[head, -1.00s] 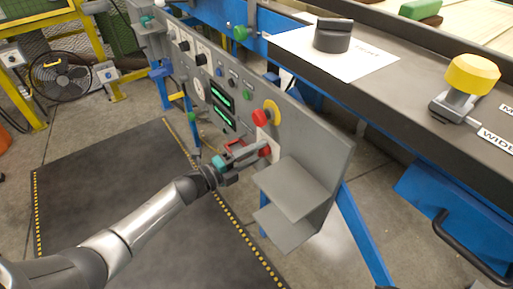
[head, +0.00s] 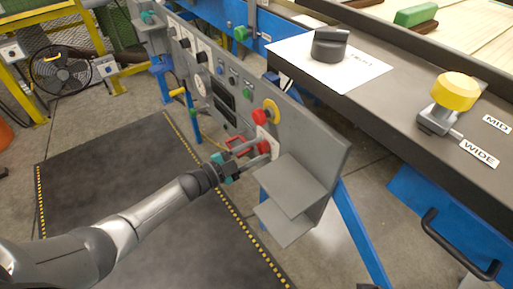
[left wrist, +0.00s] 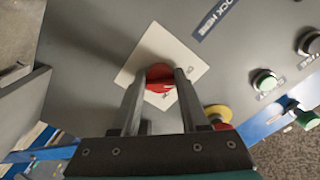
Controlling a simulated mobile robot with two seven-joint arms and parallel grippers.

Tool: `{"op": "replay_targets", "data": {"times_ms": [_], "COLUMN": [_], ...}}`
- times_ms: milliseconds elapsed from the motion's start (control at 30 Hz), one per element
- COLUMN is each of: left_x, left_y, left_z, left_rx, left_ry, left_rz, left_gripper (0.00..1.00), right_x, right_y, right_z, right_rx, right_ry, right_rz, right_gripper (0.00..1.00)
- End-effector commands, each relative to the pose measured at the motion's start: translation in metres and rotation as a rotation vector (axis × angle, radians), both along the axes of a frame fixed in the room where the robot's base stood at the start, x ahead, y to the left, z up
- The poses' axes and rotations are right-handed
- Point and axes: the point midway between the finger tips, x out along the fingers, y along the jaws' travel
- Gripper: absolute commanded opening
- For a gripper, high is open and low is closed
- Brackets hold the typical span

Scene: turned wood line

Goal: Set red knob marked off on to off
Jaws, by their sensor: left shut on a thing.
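The red knob (left wrist: 160,77) sits on a white square plate (left wrist: 185,58) on the grey panel, with small, unreadable dark marks beside it. My left gripper (left wrist: 164,80) is shut on the knob, one finger on each side of it. In the head view my left gripper (head: 266,152) reaches the panel's near end at the white plate (head: 269,138), and its fingers mostly hide the knob there. My right gripper is not in view.
A red mushroom button (head: 260,116) with a yellow ring is just above the knob. Grey shelves (head: 290,182) jut out beside it. A red bracket-like part (head: 236,145) is left of the fingers. Two display windows (head: 222,93) are dark.

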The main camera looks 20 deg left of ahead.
Motion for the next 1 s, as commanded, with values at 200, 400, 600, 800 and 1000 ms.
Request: {"op": "replay_targets", "data": {"times_ms": [200, 400, 600, 800, 1000], "left_x": [-0.0005, -0.0006, -0.0006, -0.0005, -0.0003], "left_y": [-0.0002, -0.0002, -0.0002, -0.0002, -0.0002], "left_z": [-0.0005, -0.0006, -0.0006, -0.0005, -0.0004], "left_rx": [-0.038, -0.048, -0.048, -0.047, -0.046], "left_ry": [0.031, 0.038, 0.038, 0.037, 0.037], "left_rz": [-0.001, -0.001, -0.001, -0.001, -0.001], "left_gripper": [0.00, 0.00, 0.00, 0.58, 0.74], "right_x": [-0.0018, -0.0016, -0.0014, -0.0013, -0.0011], "right_y": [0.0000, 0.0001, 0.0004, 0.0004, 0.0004], "right_z": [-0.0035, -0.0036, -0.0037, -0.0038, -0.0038], "right_rx": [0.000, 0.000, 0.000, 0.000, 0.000], "right_ry": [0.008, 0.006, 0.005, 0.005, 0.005], "right_rz": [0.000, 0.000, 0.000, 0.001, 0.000], "right_gripper": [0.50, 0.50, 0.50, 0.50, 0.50]}}
